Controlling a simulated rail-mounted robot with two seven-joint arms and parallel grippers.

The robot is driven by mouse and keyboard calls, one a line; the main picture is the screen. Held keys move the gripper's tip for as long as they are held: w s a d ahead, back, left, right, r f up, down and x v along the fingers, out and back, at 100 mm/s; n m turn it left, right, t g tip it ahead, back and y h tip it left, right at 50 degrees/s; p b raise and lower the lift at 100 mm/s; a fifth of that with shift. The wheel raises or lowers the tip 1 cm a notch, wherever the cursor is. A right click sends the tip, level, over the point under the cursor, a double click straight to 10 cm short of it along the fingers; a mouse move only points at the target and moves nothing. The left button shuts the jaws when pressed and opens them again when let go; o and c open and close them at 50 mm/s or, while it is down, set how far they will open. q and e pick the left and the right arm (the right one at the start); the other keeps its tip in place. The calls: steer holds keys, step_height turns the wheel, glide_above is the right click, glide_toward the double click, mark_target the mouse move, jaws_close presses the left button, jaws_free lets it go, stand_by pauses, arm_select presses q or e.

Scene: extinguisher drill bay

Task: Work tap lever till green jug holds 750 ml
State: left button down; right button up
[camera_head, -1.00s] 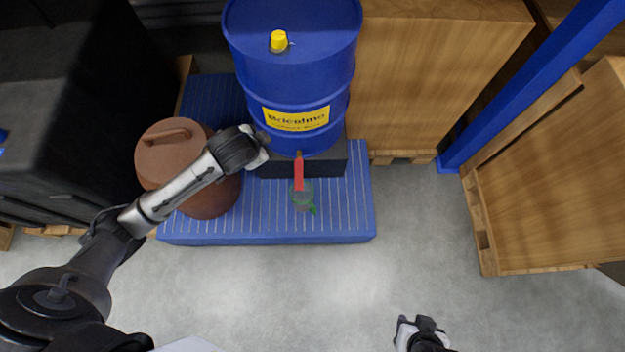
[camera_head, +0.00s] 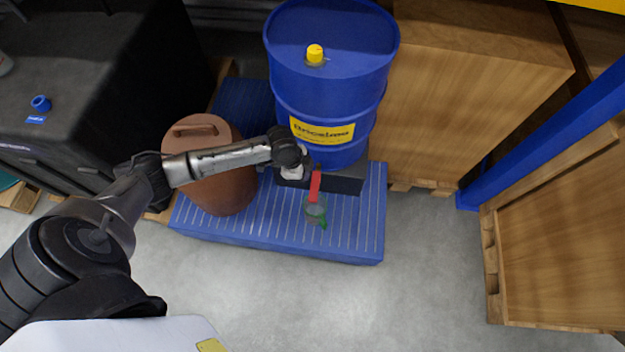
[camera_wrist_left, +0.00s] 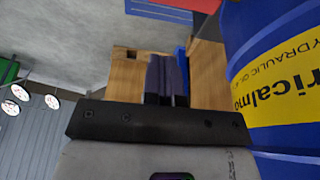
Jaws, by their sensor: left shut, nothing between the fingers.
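The tap's red lever (camera_head: 315,186) hangs at the foot of the blue drum (camera_head: 345,98) in the head view. The see-through jug (camera_head: 315,211) with a green handle stands on the blue slatted platform (camera_head: 230,228), below the lever; its fill level is too small to read. My left gripper (camera_head: 303,172) is just left of the lever, close to the drum's front; whether it touches the lever I cannot tell. In the left wrist view its fingers (camera_wrist_left: 167,75) are together and empty, with the drum (camera_wrist_left: 285,75) to the right. My right gripper is out of view.
A brown lidded bin (camera_head: 222,190) stands under my left forearm. A dark block (camera_head: 345,180) supports the drum. Wooden crates (camera_head: 470,100) and a blue post (camera_head: 550,135) are at the right. The grey floor (camera_head: 400,290) in front is clear.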

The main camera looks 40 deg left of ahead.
mark_target(314, 196)
arm_select(q)
steer(key=shift+f, duration=0.1)
steer(key=b+x, duration=0.1)
steer(key=x, duration=0.3)
steer(key=b+x, duration=0.2)
steer(key=x, duration=0.2)
steer(key=b+x, duration=0.1)
steer(key=x, duration=0.3)
steer(key=shift+s+a+f+b, duration=0.25)
steer(key=shift+a+f+b, duration=0.05)
steer(key=shift+f, duration=0.65)
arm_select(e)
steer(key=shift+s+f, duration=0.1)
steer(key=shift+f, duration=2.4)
